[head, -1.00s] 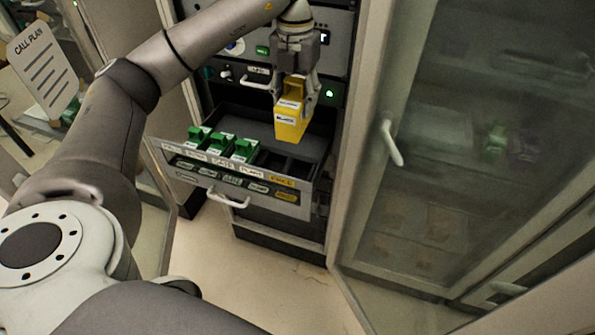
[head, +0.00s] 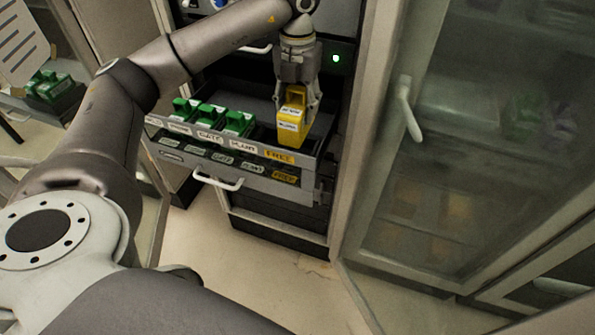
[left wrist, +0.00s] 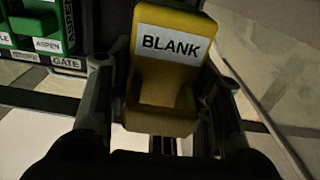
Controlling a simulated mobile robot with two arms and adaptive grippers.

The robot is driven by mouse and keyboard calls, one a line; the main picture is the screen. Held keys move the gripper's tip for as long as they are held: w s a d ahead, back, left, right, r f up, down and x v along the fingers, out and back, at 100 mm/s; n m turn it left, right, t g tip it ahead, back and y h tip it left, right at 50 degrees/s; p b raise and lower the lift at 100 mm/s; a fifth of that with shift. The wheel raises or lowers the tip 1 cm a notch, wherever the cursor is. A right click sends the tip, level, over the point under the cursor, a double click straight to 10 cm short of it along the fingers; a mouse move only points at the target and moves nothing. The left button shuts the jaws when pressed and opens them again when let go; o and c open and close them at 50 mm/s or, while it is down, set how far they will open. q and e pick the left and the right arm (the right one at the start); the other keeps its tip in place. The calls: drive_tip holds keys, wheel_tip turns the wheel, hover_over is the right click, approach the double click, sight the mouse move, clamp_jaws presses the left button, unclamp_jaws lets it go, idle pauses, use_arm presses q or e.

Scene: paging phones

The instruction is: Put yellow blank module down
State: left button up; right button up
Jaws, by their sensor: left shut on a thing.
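The yellow blank module (head: 292,124) is in the right end of the open drawer (head: 240,183), behind the yellow FREE label. My left gripper (head: 297,100) is above it, pointing down, with its fingers on both sides of the module's top. In the left wrist view the module (left wrist: 163,75) fills the middle, its BLANK label facing the camera, between the fingers of the left gripper (left wrist: 160,110). The module looks upright; its base is hidden behind the drawer front, so I cannot tell whether it touches the drawer floor. My right gripper is not in view.
Several green modules (head: 209,115) stand in the drawer to the left, behind labels such as GATE and PLANT. The drawer handle (head: 218,181) sticks out in front. A glass door (head: 450,170) stands close on the right. More green modules (head: 50,88) are at the far left.

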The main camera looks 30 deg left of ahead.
use_arm(q)
drive_tip(key=shift+f, duration=0.75)
wheel_tip(320, 180, down, 9)
drive_tip(key=p, duration=0.2)
drive_tip(key=shift+p, duration=0.4)
drive_tip(key=shift+f, duration=0.4)
drive_tip(key=shift+f, duration=0.2)
drive_tip(key=o, duration=1.1)
drive_tip(key=shift+o, duration=0.2)
drive_tip(key=shift+r, duration=0.1)
